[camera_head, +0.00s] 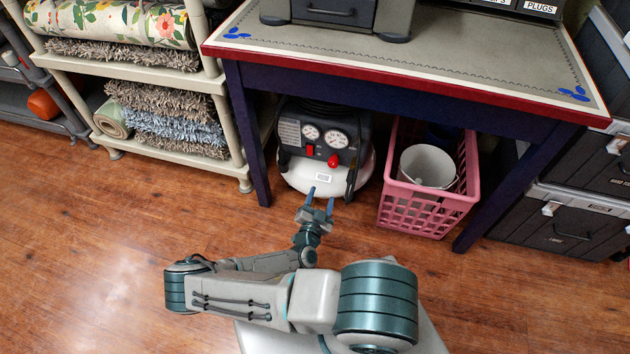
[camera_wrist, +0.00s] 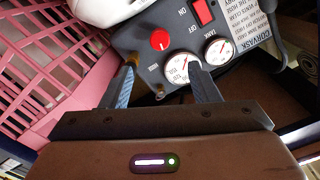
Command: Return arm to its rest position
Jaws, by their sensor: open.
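My gripper (camera_head: 321,199) is in front of the table, at the end of my bent arm. Its two fingers are apart, with nothing between them. In the wrist view my gripper (camera_wrist: 158,80) points toward the control panel of an air compressor (camera_wrist: 150,35), which appears upside down there with a red knob, a red switch and two gauges. In the head view the compressor (camera_head: 320,178) stands on the floor under the table, just beyond the fingertips. I cannot tell the exact gap between fingers and panel.
A table (camera_head: 400,92) with dark blue legs stands over the compressor. A pink crate (camera_head: 428,208) holding a white bucket (camera_head: 428,165) is to the right. Shelves (camera_head: 130,72) with rolled rugs are at left, black cases (camera_head: 568,220) at right. The wooden floor (camera_head: 110,240) at left is clear.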

